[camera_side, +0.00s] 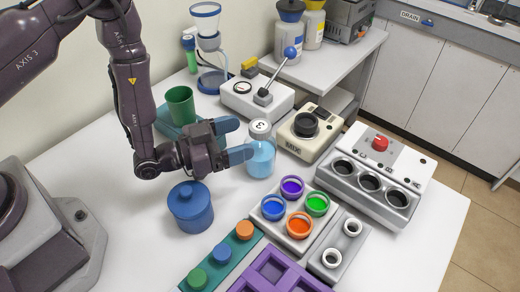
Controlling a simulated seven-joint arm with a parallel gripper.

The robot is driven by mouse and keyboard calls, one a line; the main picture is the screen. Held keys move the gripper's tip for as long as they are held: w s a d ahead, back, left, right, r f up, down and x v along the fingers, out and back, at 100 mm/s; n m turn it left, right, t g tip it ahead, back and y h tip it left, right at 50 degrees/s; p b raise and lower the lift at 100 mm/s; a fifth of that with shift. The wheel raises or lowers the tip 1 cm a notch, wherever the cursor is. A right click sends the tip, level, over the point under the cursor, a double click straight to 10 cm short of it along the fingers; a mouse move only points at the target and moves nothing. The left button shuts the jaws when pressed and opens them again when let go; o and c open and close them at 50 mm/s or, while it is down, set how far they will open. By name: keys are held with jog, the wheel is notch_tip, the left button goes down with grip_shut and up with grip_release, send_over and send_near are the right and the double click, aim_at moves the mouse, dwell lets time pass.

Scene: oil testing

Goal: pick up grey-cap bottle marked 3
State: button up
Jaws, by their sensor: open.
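The bottle marked 3 (262,158) is clear with light blue liquid and a grey cap (260,128) that bears the "3". It stands upright on the white table, near the middle of the view. My gripper (236,140) is open just to the left of the bottle, with its two blue fingers pointing right towards it. The nearer finger overlaps the bottle's left side in the picture. I cannot tell whether it touches. The far finger is up and left of the cap.
A beige mixer (306,128) stands close right of the bottle. A blue lidded jar (190,208) and a green cup (181,104) flank my gripper. A tray of coloured cups (296,232) and a purple rack (275,272) are in front. A lever device (256,97) is behind.

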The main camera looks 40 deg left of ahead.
aim_at(261, 126)
jog(key=shift+r+x, duration=0.1)
jog(key=shift+x, duration=1.25)
jog(key=shift+r+x, duration=0.15)
jog(key=shift+x, duration=1.25)
grip_shut()
